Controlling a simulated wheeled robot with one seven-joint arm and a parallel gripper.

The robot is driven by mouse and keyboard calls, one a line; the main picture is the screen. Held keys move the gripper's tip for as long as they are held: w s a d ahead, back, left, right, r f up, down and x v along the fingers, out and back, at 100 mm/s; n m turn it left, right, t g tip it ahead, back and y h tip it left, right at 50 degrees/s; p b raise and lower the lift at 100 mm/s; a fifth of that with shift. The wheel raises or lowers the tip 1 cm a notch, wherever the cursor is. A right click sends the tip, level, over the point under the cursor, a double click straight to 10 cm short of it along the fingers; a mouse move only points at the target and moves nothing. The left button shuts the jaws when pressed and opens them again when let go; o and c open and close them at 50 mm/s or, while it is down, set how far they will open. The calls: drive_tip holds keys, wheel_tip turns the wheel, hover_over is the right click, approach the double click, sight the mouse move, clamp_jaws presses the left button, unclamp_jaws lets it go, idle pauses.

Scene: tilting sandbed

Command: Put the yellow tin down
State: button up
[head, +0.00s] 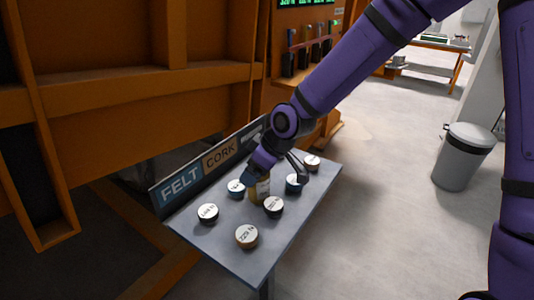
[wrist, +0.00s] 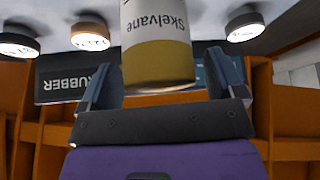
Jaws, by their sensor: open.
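The yellow tin (head: 260,190) stands upright on the small grey table, among the round weights. In the wrist view it (wrist: 158,62) fills the space between my fingers, with a white label reading "Skelvane" and a yellow band towards my palm. My gripper (head: 273,172) is at the tin from above and behind, its fingers on either side of it. In the wrist view my gripper (wrist: 161,80) is open, with the jaws apart around the tin. Part of the tin is hidden by my gripper in the head view.
A grey bin (head: 463,158) stands right.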

drive_tip(key=v, duration=1.2)
drive_tip(key=shift+r, duration=0.25)
idle(0.3)
